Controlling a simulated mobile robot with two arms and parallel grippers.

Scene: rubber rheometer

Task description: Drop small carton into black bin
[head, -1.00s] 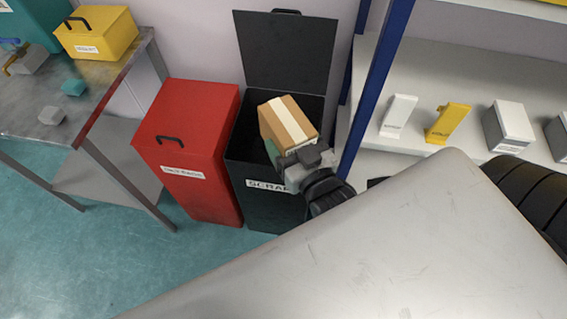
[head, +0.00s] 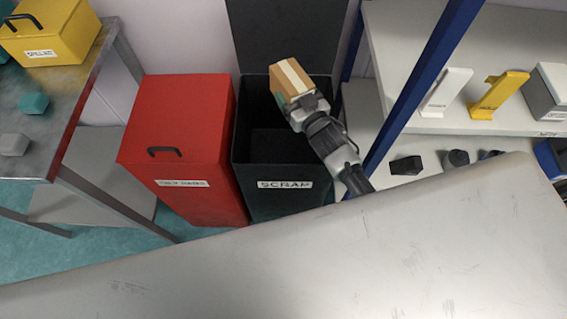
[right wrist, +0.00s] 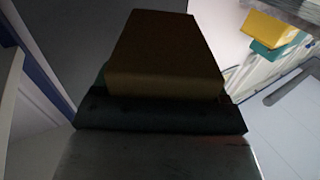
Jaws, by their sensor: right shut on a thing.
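The small brown carton (head: 289,80) with a pale tape strip is held by my right gripper (head: 303,108) in the head view. The gripper is shut on it, over the right part of the black bin's opening. In the right wrist view the carton (right wrist: 165,55) fills the upper middle, dark and shaded, beyond the jaws. The black bin (head: 284,203), labelled SCRAP, stands with its lid (head: 285,38) raised at the back. Its inside shows empty on the left; the carton and arm hide the right part. My left gripper is not in view.
A closed red bin (head: 180,135) stands directly left of the black bin. A blue shelf post (head: 420,90) rises close to the right of my arm. A metal table (head: 75,105) with a yellow box (head: 50,35) is at left. A grey surface (head: 330,255) crosses the foreground.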

